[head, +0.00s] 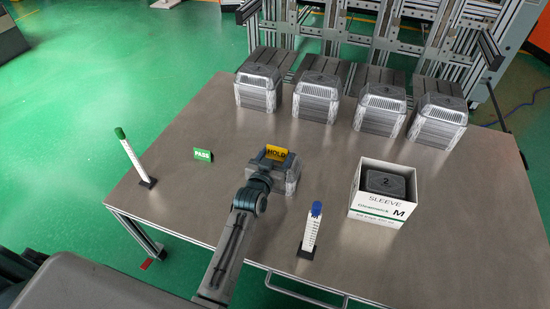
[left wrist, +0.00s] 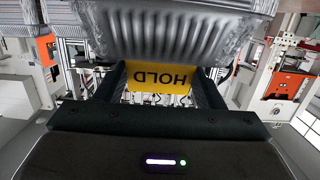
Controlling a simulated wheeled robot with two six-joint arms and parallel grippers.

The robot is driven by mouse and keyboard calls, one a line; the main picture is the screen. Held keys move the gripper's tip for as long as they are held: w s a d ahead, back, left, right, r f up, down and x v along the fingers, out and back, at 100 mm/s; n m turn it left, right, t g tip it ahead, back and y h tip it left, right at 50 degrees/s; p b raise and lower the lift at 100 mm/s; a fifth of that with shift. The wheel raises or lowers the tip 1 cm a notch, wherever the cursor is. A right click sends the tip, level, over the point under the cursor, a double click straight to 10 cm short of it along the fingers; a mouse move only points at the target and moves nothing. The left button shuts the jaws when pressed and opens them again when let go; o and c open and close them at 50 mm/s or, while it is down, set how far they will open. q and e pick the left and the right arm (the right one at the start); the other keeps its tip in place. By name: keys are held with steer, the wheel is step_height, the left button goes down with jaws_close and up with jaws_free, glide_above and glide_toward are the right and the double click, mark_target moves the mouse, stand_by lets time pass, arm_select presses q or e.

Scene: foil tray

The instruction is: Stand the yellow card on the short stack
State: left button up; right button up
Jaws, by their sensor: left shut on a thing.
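The yellow HOLD card (head: 277,153) is upright over the short stack (head: 291,180) of foil trays, in the middle of the table. My left gripper (head: 268,163) is shut on the card. In the left wrist view the card (left wrist: 158,78) shows between the fingers with its word upside down, and the ribbed stack (left wrist: 165,35) fills the top. The arm hides part of the stack in the head view. I cannot tell whether the card's foot touches the stack. My right gripper is not in view.
Several taller tray stacks (head: 317,98) line the back edge. A green PASS card (head: 203,155) stands left. A green-capped gauge (head: 133,155) is at far left, a blue-capped one (head: 311,230) in front. The white SLEEVE box (head: 385,205) holds trays at right.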

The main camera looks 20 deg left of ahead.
arm_select(q)
steer(key=shift+f, duration=0.1)
steer(key=o, duration=0.9)
steer(key=shift+o, duration=0.2)
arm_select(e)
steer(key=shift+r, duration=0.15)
arm_select(q)
steer(key=shift+s, duration=0.3)
steer(key=s+r, duration=0.2)
steer(key=s, duration=0.9)
steer(key=shift+s+a, duration=0.15)
steer(key=shift+a, duration=0.05)
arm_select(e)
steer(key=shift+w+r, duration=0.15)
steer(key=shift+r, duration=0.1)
